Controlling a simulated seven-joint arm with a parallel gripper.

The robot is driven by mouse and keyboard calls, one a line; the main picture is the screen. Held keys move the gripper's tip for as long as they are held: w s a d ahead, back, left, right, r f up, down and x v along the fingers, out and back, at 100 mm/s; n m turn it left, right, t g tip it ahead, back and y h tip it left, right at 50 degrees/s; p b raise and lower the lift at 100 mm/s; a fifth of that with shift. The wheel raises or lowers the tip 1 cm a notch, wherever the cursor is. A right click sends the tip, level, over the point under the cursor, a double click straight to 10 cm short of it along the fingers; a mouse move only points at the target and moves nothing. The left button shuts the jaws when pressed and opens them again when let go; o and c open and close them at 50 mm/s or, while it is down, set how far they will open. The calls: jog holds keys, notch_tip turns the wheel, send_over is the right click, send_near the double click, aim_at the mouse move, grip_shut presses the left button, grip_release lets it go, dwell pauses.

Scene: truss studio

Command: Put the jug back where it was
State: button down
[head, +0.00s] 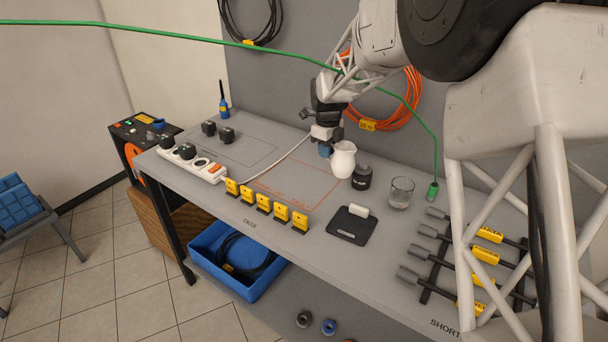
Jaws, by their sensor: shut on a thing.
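The white jug (343,160) is at the middle back of the grey bench. My gripper (326,146) reaches down from above and is shut on the jug at its left side. The jug looks upright. I cannot tell whether its base touches the bench. The fingertips are partly hidden behind the jug and the gripper body. A dark round container (362,178) stands just right of the jug. A clear glass (401,192) stands further right.
A white power strip (205,168) lies at the left. Yellow tags (262,203) stand along the front edge. A black pad (352,225) with a white roll is in front. Cables in a rack (480,255) fill the right. The orange-outlined area (285,187) left of the jug is clear.

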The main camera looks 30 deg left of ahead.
jog(key=s+a+f, duration=0.3)
jog(key=s+a, duration=0.2)
jog(key=s, duration=0.4)
jog(key=shift+s, duration=0.25)
jog(key=shift+w+a, duration=0.15)
jog(key=w+a+f, duration=0.1)
jog(key=w+a, duration=0.9)
jog(key=a, duration=0.1)
jog(key=shift+w+a+f, duration=0.2)
jog(key=shift+w+a, duration=0.05)
jog(key=shift+a, duration=0.05)
dwell(0.4)
jog(key=shift+f, duration=1.75)
jog(key=shift+f, duration=0.15)
jog(key=c, duration=1.1)
grip_release()
jog(key=shift+c, duration=0.2)
